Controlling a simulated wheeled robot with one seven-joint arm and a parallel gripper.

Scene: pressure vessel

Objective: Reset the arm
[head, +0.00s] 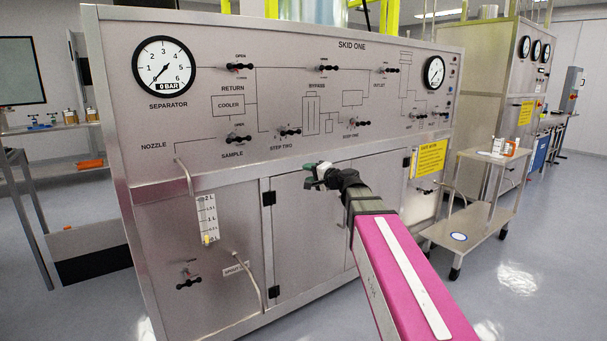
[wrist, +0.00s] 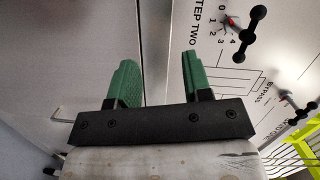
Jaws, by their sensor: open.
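My gripper (head: 316,174) is at the end of my outstretched arm, in front of the skid's front panel (head: 345,48) and just below its row of lower valves. In the wrist view its two green fingers (wrist: 158,76) stand apart with nothing between them. They point towards the grey metal of the skid. The STEP TWO valve handle (wrist: 252,34) is to the right of the fingers there, clear of them. My pink arm link runs from the lower right of the head view up to the gripper.
The panel carries several black valve handles and a separator gauge (head: 164,66) reading near zero. A nozzle pipe (head: 184,176) sticks out at the left, above a level scale (head: 207,219). A wheeled cart (head: 482,218) stands at the right. Bare floor shows at the right.

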